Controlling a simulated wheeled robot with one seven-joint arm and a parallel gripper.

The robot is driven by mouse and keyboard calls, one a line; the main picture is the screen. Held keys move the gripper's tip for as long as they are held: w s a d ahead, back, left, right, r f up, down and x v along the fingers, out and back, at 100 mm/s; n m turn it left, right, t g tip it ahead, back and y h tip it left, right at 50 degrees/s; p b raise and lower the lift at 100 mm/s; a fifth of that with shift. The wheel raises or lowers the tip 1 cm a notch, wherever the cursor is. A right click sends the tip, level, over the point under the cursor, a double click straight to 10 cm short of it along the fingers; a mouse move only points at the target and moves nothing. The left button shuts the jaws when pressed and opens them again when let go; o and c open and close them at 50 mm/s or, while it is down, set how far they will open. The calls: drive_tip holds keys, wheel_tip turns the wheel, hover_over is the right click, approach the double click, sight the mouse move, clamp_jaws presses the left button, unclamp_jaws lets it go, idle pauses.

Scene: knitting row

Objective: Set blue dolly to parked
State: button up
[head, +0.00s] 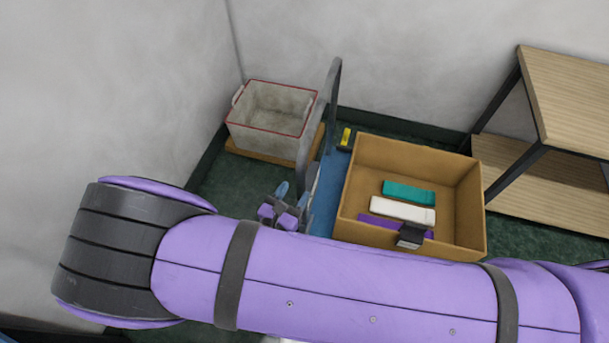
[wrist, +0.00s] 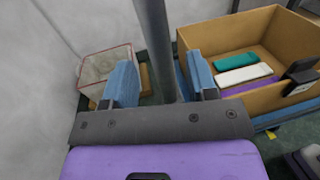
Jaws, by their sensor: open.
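The blue dolly (head: 322,205) stands on the green floor. Its flat blue deck is mostly covered by a cardboard box (head: 376,153), and a grey hoop handle (head: 333,90) rises at its left end. My gripper (head: 292,195) is low beside the handle, partly hidden by my purple arm. In the wrist view my gripper (wrist: 160,70) is open, with blue-padded fingers on either side of a grey handle post (wrist: 155,40). I cannot tell whether either finger touches the post. The dolly's near edge is hidden by my arm.
The box holds a teal (head: 408,192), a white (head: 402,211) and a purple item. A white red-rimmed crate (head: 270,110) sits on a wooden base at the left corner. A wooden shelf (head: 570,100) stands right. A yellow-and-black piece (head: 346,138) is behind the box.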

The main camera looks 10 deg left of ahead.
drive_tip(key=shift+x, duration=2.95)
clamp_jaws()
